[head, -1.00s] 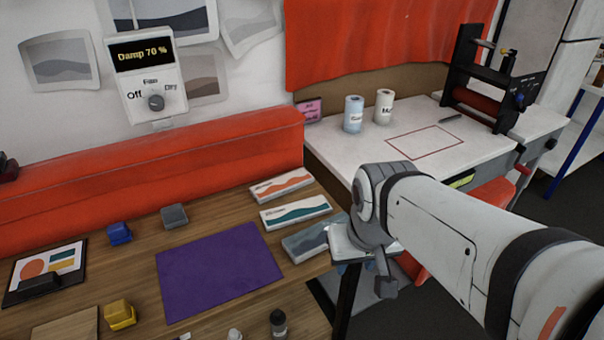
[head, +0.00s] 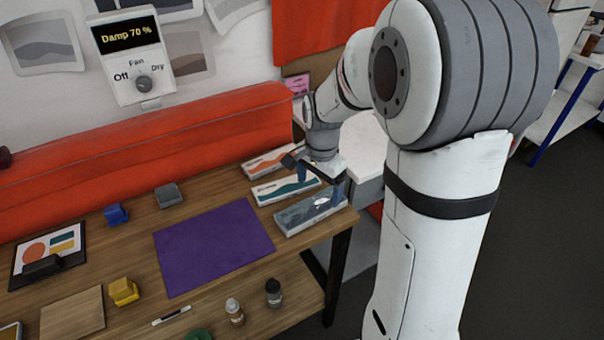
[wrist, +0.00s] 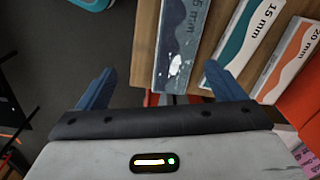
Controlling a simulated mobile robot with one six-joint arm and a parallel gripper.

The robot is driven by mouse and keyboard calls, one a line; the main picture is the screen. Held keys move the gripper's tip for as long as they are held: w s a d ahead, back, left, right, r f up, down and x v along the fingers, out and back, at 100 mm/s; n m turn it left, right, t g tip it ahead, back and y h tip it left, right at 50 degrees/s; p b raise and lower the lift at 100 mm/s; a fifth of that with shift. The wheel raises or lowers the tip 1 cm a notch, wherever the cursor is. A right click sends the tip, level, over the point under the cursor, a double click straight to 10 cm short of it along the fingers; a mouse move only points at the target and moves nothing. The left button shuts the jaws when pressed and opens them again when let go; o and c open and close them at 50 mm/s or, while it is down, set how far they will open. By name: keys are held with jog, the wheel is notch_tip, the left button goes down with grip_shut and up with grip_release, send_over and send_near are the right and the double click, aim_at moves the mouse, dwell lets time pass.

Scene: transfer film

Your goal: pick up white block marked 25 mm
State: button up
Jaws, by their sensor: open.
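A white block with a grey-blue wave (head: 312,208) lies at the right end of the wooden table. In the wrist view this block (wrist: 181,42) shows a label ending in "5 mm", its first digit unclear. My gripper (head: 321,184) is open and empty above the right-hand blocks. In the wrist view the block's near end appears between the blue fingers of my gripper (wrist: 160,82), with no visible contact. The teal block (wrist: 247,40) reads 15 mm and the orange block (wrist: 287,60) reads 20 mm.
The teal block (head: 285,188) and orange block (head: 268,161) lie close behind the grey-blue one. A purple sheet (head: 213,246) lies to the left. Bottles (head: 273,293) stand in front. The table's right edge is close to the blocks.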

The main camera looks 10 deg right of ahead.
aim_at(312, 207)
jog(key=w+f+m, duration=0.2)
jog(key=w+f, duration=0.1)
jog(key=shift+d, duration=0.1)
jog(key=shift+m, duration=0.3)
jog(key=f, duration=0.2)
jog(key=f+p, duration=0.1)
jog(key=f, duration=0.2)
jog(key=f+p, duration=0.1)
jog(key=f, duration=0.1)
jog(key=shift+w+a+f, duration=0.3)
jog(key=shift+a+f, duration=0.05)
jog(key=shift+a, duration=0.05)
jog(key=c, duration=1.1)
jog(key=shift+c, duration=0.2)
